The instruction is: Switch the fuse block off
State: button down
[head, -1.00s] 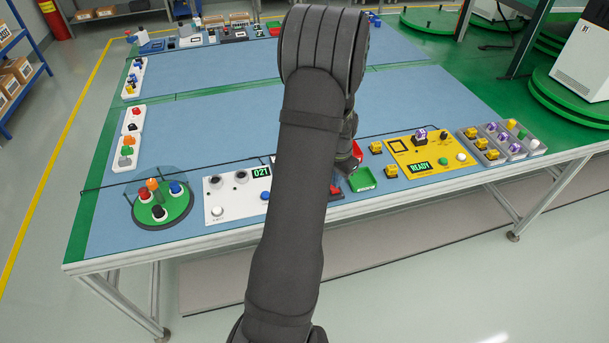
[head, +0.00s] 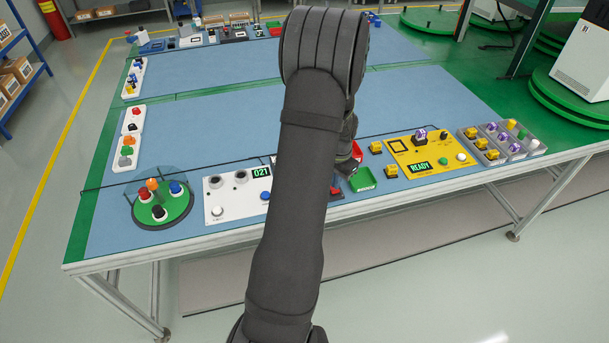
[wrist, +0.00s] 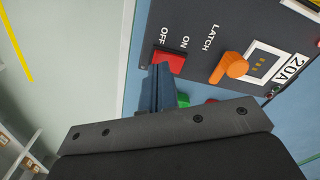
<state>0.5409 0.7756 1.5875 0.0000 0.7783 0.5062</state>
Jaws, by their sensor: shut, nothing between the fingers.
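The fuse block (wrist: 206,48) is a dark panel in the wrist view. It has a red switch (wrist: 169,62) beside the words OFF and ON, an orange latch knob (wrist: 231,66) and a 20A label. My gripper (wrist: 160,72) is shut and empty, its blue-grey fingertips right at the lower edge of the red switch. I cannot tell whether they touch it, nor which way the switch is set. Green parts show beside and behind the fingers, partly hidden. In the head view my arm hides the gripper and most of that spot.
A white panel (head: 224,203) reading 021 and a round green turntable (head: 150,216) stand left of my arm. A green tray (head: 363,180) and a yellow panel (head: 431,155) reading READY stand to the right. The blue mat's middle (head: 210,125) is clear.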

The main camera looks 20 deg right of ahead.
jog(key=shift+f, duration=0.65)
jog(key=shift+r, duration=3.5)
notch_tip(320, 180, down, 7)
jog(key=shift+r, duration=0.15)
